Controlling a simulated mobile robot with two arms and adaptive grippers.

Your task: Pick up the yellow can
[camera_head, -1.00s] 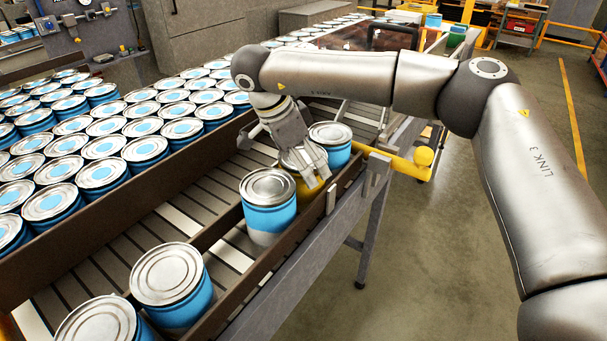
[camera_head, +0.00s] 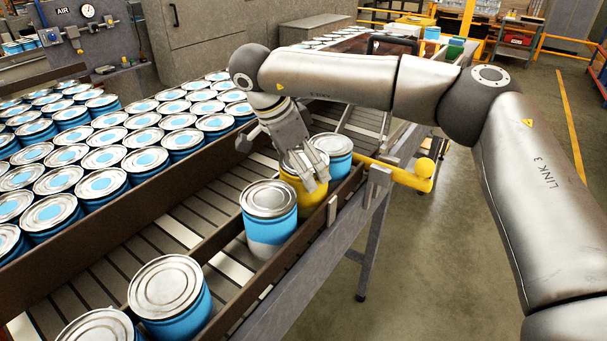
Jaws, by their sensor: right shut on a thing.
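The yellow can (camera_head: 312,201) stands in the narrow outer lane of the roller conveyor (camera_head: 178,230), between two blue cans. My right gripper (camera_head: 306,175) reaches down from above and is shut on the yellow can, with its fingers at the can's upper part. The fingers hide much of the can's lid. The can looks upright; I cannot tell whether its base touches the rollers. My left gripper does not show.
A blue can (camera_head: 268,215) stands just in front of the yellow one and another blue can (camera_head: 335,155) just behind it. Many blue cans (camera_head: 103,184) fill the wide lane at left. A yellow bar (camera_head: 400,175) sticks out beside the right rail.

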